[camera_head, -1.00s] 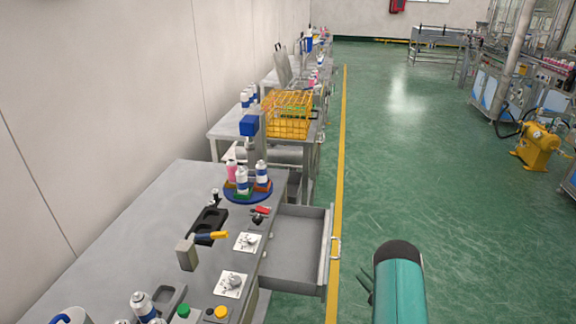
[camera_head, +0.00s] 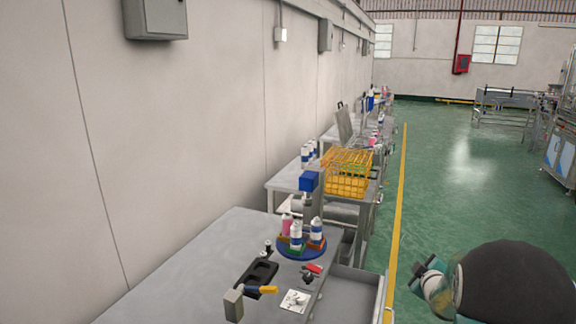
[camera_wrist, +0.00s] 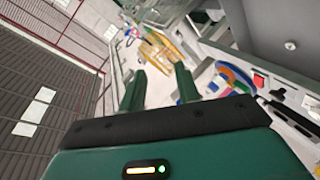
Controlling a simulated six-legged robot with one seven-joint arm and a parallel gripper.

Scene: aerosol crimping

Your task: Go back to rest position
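In the wrist view, my gripper (camera_wrist: 160,84) has two green fingers standing apart with nothing held between them. The wrist picture is strongly tilted, with the ceiling on the left and the workbenches on the right beyond the fingers. In the head view, my arm fills the lower right corner as a large dark rounded link with teal parts. It is over the green floor, to the right of the bench and apart from it. My fingertips are not clear in the head view.
A grey workbench (camera_head: 190,270) runs along the left wall, holding a blue turntable (camera_head: 301,252) with bottles and a black tray (camera_head: 258,273). A drawer (camera_head: 352,296) stands open at its right side. A yellow basket (camera_head: 347,180) sits further back. The green floor (camera_head: 450,190) is clear.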

